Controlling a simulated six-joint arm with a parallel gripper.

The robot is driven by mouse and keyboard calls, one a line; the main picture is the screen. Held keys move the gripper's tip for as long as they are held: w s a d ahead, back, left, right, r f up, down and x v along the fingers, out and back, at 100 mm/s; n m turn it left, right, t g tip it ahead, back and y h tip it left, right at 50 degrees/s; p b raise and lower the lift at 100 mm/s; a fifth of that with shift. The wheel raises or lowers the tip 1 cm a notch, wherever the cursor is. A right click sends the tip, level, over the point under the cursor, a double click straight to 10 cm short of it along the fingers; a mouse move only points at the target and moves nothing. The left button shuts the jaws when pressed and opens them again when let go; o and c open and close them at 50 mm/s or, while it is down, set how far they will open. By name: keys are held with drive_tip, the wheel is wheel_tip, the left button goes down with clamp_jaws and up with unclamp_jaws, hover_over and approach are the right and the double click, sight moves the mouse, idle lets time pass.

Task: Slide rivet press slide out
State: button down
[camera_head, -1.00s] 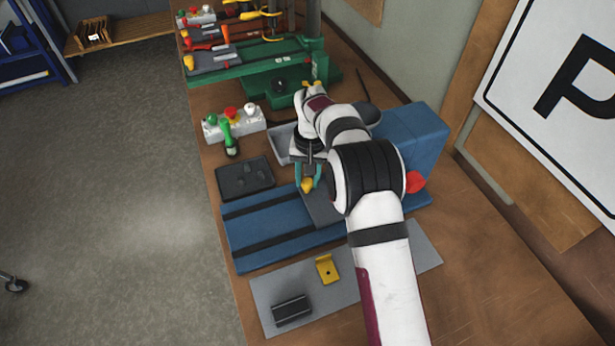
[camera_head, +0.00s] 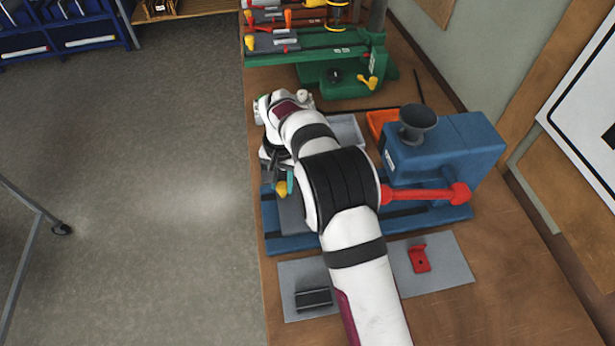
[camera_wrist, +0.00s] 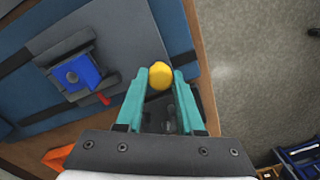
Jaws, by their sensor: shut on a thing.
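The blue rivet press (camera_head: 438,150) stands at the middle right of the head view, with a red lever (camera_head: 425,194) and a grey funnel-shaped top. Its grey slide plate (camera_head: 291,213) lies on the blue base near the left end, partly hidden by my arm. In the wrist view the slide (camera_wrist: 115,22) carries a dark fixture with a blue block (camera_wrist: 77,72) in it and a small red part beside it. My gripper (camera_wrist: 160,80) has its teal fingers shut on the slide's yellow knob (camera_wrist: 160,74). The knob also shows in the head view (camera_head: 281,189).
An orange bin (camera_head: 380,122) and a grey tray (camera_head: 347,131) sit behind the press base. A green press (camera_head: 340,75) stands farther back. Open floor lies left of the bench.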

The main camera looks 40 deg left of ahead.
drive_tip(key=shift+s+a, duration=1.3)
drive_tip(key=shift+a, duration=0.15)
drive_tip(key=c, duration=0.5)
unclamp_jaws()
drive_tip(key=shift+r, duration=0.15)
drive_tip(key=r, duration=1)
drive_tip(key=d+r, duration=0.1)
drive_tip(key=r, duration=0.4)
drive_tip(key=shift+w+r, duration=0.1)
drive_tip(key=shift+r, duration=0.15)
